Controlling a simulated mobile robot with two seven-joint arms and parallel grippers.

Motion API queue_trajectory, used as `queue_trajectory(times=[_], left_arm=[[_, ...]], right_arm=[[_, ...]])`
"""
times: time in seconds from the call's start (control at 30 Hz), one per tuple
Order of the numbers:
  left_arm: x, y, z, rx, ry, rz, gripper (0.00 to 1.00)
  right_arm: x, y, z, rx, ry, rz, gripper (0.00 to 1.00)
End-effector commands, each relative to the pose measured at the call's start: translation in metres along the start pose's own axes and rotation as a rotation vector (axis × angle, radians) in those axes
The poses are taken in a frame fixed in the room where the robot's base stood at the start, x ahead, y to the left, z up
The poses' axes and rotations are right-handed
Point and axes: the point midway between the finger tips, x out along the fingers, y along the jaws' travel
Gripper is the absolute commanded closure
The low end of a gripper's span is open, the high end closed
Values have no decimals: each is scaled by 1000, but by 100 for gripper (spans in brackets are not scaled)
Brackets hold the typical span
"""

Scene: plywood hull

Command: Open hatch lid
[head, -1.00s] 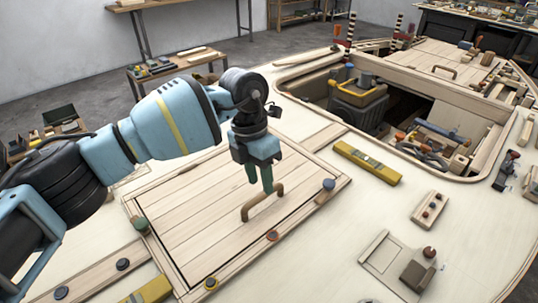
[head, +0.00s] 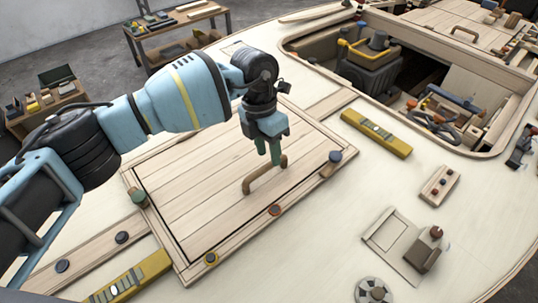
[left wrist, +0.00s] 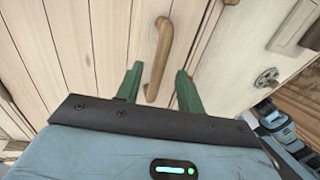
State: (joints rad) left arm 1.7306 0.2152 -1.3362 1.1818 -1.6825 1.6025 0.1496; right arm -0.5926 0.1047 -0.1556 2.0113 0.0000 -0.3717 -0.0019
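The hatch lid (head: 195,208) is a pale planked panel, lying flat in its frame in the head view. Its wooden bar handle (head: 262,178) stands near the lid's right side. My left gripper (head: 268,161) points down at the far end of the handle. In the left wrist view, its two green fingers (left wrist: 158,88) are spread apart, with the handle (left wrist: 161,52) between them and gaps on both sides. Lid planks (left wrist: 82,35) fill the upper left there.
Yellow levels lie right of the lid (head: 376,133) and at its near left (head: 128,280). An open hatchway (head: 420,80) holding tools is at upper right. Small knobs, such as a dark one (head: 335,156), sit around the lid's frame. A block (head: 424,250) stands at lower right.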

Motion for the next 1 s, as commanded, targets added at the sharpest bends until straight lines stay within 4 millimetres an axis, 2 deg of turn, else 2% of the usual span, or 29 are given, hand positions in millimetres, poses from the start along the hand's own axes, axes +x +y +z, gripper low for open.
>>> queue_trajectory(times=[0.2, 0.53, 0.8, 0.83, 1.0], left_arm=[[20, 0, 0, -1, -1, 0, 62], [23, 0, 0, -1, -1, 0, 62], [23, 0, 0, 0, -1, 0, 97], [23, 0, 0, 0, -1, 0, 100], [23, 0, 0, 0, -1, 0, 100]], right_arm=[[0, 0, -1, 0, 3, 0, 64], [0, 0, -2, -1, 5, 0, 64], [0, 0, -3, -2, 6, 0, 64], [0, 1, -3, -2, 6, 0, 64], [0, 1, -3, -2, 7, 1, 64]])
